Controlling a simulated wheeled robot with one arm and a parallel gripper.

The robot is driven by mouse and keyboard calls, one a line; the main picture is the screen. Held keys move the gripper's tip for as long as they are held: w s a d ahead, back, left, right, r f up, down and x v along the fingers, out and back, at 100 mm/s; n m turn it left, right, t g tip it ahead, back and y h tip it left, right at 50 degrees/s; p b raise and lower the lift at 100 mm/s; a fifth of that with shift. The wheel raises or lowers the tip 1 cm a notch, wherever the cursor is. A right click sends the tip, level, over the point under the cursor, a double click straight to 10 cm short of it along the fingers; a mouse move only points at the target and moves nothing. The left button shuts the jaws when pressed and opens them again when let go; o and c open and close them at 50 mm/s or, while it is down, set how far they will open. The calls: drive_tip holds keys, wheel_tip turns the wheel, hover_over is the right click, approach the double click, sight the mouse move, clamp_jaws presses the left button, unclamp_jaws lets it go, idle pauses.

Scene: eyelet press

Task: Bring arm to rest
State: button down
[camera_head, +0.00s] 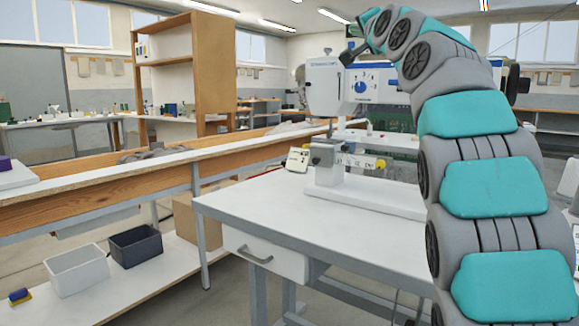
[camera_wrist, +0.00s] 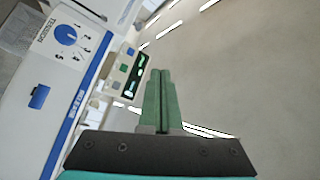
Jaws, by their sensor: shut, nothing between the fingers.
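In the wrist view my gripper (camera_wrist: 159,75) is shut, its two green fingers together with nothing between them. It points past a white machine (camera_wrist: 70,60) with a blue dial, which shows tilted at the left of that view. In the head view my teal and grey arm rises along the right side and bends over at the top towards the white machine (camera_head: 335,88). The arm's end is small and dark there, and the fingers cannot be made out. The machine stands on a white table (camera_head: 300,218).
A white bin (camera_head: 77,271) and a dark grey bin (camera_head: 135,245) stand on a low shelf at the left. A long wooden bench (camera_head: 110,188) runs behind. The table's front left is clear.

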wheel_tip(320, 180, down, 18)
drive_tip(key=s+d+n+g+h, duration=0.1)
drive_tip(key=s+n+g+h, duration=0.1)
drive_tip(key=g, duration=0.4)
drive_tip(key=s+f+n+g, duration=0.1)
drive_tip(key=s+f+g, duration=0.2)
drive_tip(key=s+f, duration=0.45)
drive_tip(key=s+f+n+g, duration=0.15)
drive_tip(key=s+f, duration=0.25)
drive_tip(key=f, duration=0.7)
drive_tip(key=s+f+n+g, duration=0.1)
drive_tip(key=s+f+g, duration=0.3)
drive_tip(key=s+f, duration=0.5)
drive_tip(key=s+f+n+g, duration=0.2)
drive_tip(key=s+f, duration=0.8)
drive_tip(key=s, duration=0.7)
drive_tip(key=s+a+f+n+g, duration=0.1)
drive_tip(key=s+f+n+g, duration=0.1)
drive_tip(key=s+f+g, duration=0.3)
drive_tip(key=s+f, duration=0.4)
drive_tip(key=s, duration=0.4)
drive_tip(key=shift+f+g+h, duration=0.15)
drive_tip(key=shift+g+h, duration=0.2)
drive_tip(key=shift+h, duration=0.05)
drive_tip(key=shift+n, duration=0.25)
